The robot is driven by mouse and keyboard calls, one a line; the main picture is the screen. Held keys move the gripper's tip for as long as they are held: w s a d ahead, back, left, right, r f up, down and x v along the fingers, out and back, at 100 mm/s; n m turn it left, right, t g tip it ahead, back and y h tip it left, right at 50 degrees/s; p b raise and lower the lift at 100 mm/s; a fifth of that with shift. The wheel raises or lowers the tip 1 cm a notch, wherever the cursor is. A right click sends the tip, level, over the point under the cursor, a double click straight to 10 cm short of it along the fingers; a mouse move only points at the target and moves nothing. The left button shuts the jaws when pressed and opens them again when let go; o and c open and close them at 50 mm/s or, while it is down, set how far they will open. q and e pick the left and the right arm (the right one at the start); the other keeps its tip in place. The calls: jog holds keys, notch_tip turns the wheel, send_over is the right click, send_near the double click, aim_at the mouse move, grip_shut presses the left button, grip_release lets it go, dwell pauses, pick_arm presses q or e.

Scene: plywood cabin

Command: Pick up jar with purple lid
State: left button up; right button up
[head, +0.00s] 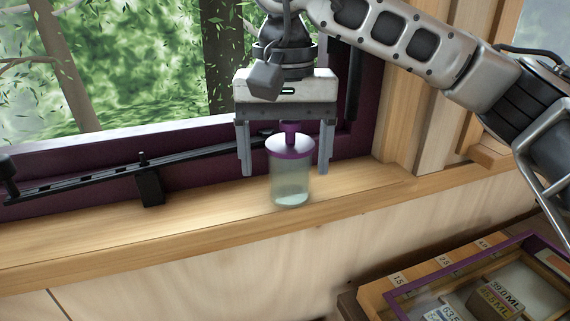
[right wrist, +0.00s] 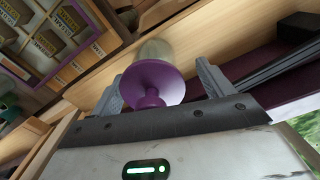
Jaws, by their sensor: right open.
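The jar (head: 291,184) is clear glass with a purple lid (head: 290,147) and a purple knob. It stands upright on the wooden window sill. My right gripper (head: 285,172) is above it, pointing down and open, with one finger on each side of the lid. Gaps show between the fingers and the lid. In the right wrist view the purple lid (right wrist: 152,83) sits between the two open fingers of my right gripper (right wrist: 160,85), knob towards the palm. The jar's glass body (right wrist: 155,50) shows beyond it. My left gripper is not in view.
The wooden sill (head: 100,238) runs below a purple-framed window. A black window stay bar (head: 90,183) lies left of the jar, close to the gripper. A purple-edged display case (head: 440,272) with labelled boxes is at the lower right. The sill right of the jar is clear.

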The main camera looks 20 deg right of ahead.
jog(key=shift+f, duration=0.1)
jog(key=c, duration=1.1)
